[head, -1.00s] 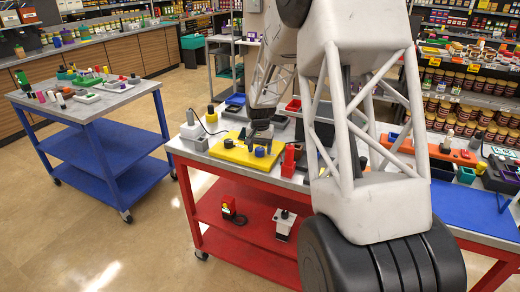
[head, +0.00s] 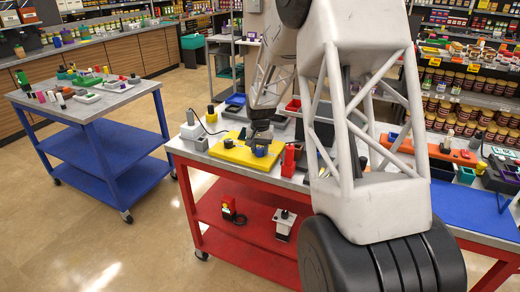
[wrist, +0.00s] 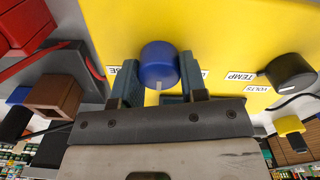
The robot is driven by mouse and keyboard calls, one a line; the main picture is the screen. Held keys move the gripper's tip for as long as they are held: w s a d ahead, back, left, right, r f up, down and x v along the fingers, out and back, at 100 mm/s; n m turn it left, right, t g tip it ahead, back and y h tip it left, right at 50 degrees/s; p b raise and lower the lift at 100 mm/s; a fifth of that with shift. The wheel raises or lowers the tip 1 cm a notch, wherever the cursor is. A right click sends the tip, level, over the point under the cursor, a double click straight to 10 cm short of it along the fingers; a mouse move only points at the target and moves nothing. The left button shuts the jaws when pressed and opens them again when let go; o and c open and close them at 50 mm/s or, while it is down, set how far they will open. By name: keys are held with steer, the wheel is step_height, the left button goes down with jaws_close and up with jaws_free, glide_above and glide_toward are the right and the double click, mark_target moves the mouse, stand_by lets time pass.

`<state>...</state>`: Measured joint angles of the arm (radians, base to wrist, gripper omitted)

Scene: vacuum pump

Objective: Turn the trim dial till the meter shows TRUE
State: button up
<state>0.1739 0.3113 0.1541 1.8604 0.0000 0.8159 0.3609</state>
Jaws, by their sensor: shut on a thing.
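A yellow panel (head: 232,154) lies on the red workbench. In the wrist view, a round blue dial (wrist: 159,60) with a pale pointer line stands on the yellow panel (wrist: 200,30). My gripper (wrist: 158,78) has its two teal fingers on either side of this dial, shut on it. In the head view, my gripper (head: 262,143) is low over the right part of the panel. Labels near the fingers are partly covered, so the dial's own name cannot be read. A black knob (wrist: 290,73) sits to the right near labels TEMP and VOLTS. I cannot make out a meter reading.
A red block (head: 289,160) stands just right of the panel. A brown box (wrist: 55,95) shows at left in the wrist view. A blue mat (head: 470,212) lies at the bench's right.

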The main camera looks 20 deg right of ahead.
mark_target(259, 148)
steer(key=shift+n, duration=0.4)
steer(key=n, duration=0.5)
steer(key=shift+a, duration=0.1)
steer(key=n, duration=0.6)
steer(key=shift+r, duration=0.1)
steer(key=o, duration=0.9)
steer(key=shift+r, duration=0.1)
steer(key=shift+r, duration=3.8)
